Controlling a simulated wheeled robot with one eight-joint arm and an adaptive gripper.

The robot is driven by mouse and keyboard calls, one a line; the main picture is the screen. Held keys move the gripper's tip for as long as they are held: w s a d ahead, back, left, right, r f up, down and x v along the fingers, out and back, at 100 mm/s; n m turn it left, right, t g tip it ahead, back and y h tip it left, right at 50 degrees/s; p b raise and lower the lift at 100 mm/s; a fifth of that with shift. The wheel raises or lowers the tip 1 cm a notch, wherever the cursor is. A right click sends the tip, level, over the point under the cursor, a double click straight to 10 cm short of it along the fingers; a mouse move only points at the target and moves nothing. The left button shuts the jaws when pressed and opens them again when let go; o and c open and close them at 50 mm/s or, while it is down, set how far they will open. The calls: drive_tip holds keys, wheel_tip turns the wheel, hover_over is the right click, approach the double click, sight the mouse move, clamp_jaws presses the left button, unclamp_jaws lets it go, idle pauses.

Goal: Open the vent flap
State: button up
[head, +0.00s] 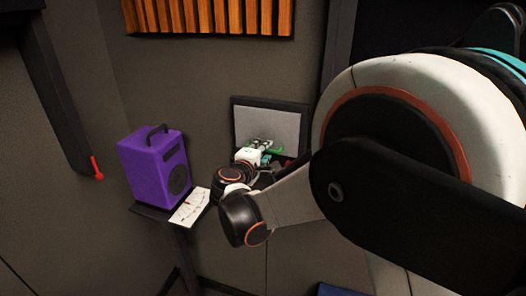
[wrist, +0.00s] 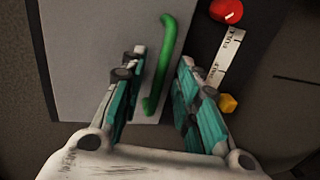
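The vent flap (head: 268,125) is a grey plate in a dark frame on the wall. In the wrist view the flap (wrist: 85,45) fills the upper left. Its green bar handle (wrist: 166,40) runs from the top down between my fingers; a bit of the green handle (head: 279,150) shows in the head view beside the gripper. My gripper (wrist: 161,60) is open, one finger on each side of the handle, with gaps visible on both sides. In the head view my gripper (head: 265,150) is at the flap's lower part. Whether a finger touches the flap cannot be told.
A scale strip (wrist: 229,52) marked FULL and HALF, a red round knob (wrist: 226,11) and a yellow block (wrist: 227,102) are right of the flap. A purple speaker (head: 154,165) and a white sheet (head: 190,207) sit on a shelf to the left.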

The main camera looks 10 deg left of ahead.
clamp_jaws()
drive_tip(key=s+a+r+g+y+p, duration=0.1)
drive_tip(key=s+r+g+p, duration=0.6)
drive_tip(key=r+g+p, duration=0.2)
drive_tip(key=shift+s+r+p, duration=0.15)
drive_tip(key=shift+r+p, duration=0.1)
drive_tip(key=shift+p, duration=1.15)
drive_tip(key=shift+c, duration=0.5)
unclamp_jaws()
drive_tip(key=shift+o, duration=0.5)
